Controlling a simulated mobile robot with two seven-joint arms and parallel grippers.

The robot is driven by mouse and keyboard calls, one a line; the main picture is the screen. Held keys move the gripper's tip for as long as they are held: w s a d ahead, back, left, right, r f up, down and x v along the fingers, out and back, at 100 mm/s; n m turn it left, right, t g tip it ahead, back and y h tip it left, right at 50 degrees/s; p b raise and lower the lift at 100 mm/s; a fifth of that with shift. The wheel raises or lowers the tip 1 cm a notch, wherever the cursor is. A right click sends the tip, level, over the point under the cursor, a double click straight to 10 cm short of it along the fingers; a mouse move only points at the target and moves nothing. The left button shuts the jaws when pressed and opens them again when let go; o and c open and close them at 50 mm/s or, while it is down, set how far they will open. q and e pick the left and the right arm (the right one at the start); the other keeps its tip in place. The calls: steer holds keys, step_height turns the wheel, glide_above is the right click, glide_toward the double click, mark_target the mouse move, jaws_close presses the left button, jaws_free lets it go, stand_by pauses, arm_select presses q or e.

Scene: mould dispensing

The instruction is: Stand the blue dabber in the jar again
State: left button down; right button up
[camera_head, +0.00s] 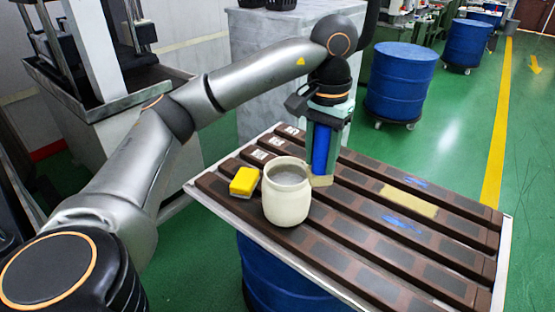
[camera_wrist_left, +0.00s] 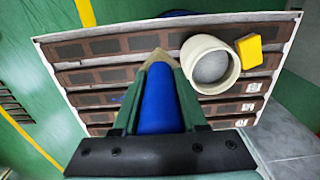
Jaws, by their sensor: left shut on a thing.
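My left gripper (camera_head: 330,132) is shut on the blue dabber (camera_head: 321,151), which hangs upright with its tan tip down. The dabber also shows between the fingers in the left wrist view (camera_wrist_left: 158,102). The cream jar (camera_head: 287,204) stands upright on the slatted table (camera_head: 456,232), and I see grey inside it. The dabber is outside the jar, just right of and behind its rim in the head view. I cannot tell whether its tip touches the slats. The jar also shows in the left wrist view (camera_wrist_left: 191,50), right of the tip. My right gripper is not in view.
A yellow block (camera_head: 244,181) lies left of the jar. A tan patch (camera_head: 408,199) and blue smears (camera_head: 402,222) mark the slats to the right. That side of the table is otherwise clear. A blue drum (camera_head: 401,84) stands on the green floor behind.

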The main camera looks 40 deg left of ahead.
arm_select(q)
steer(key=shift+w+a+f+b, duration=0.2)
steer(key=shift+w+a+f, duration=0.6)
steer(key=shift+a+f, duration=1.35)
steer(key=shift+w+a+f+b, duration=0.2)
steer(key=shift+w+a+f, duration=0.65)
steer(key=shift+a+f, duration=1.35)
steer(key=shift+w+a+f+b, duration=0.2)
steer(key=shift+w+a+f, duration=0.6)
steer(key=shift+a+f, duration=1.35)
steer(key=shift+c, duration=2.2)
jaws_free()
steer(key=shift+f, duration=0.1)
